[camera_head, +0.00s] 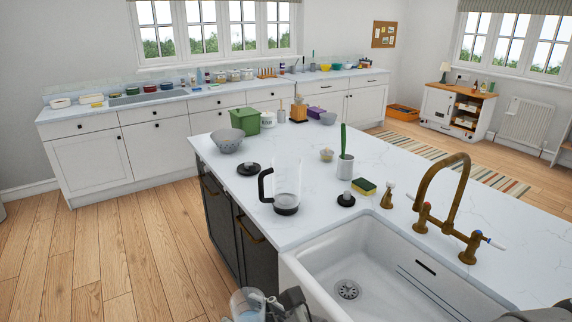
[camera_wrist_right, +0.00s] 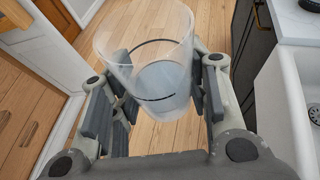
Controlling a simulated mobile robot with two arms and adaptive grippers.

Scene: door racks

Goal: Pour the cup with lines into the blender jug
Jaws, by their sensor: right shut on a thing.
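The clear cup with dark lines (camera_wrist_right: 150,62) is between the fingers of my right gripper (camera_wrist_right: 155,100), which is shut on it. In the head view the cup (camera_head: 246,302) shows at the bottom edge, in front of the counter and left of the sink, with my right gripper (camera_head: 272,308) beside it. My left gripper is not in view.
The white sink (camera_head: 345,262) and brass tap (camera_head: 446,205) are right of the jug. Black lids (camera_head: 248,169) lie near the jug, with a grey colander (camera_head: 227,140), a sponge (camera_head: 364,186) and a holder with a green utensil (camera_head: 344,168). Wooden floor is open left of the island.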

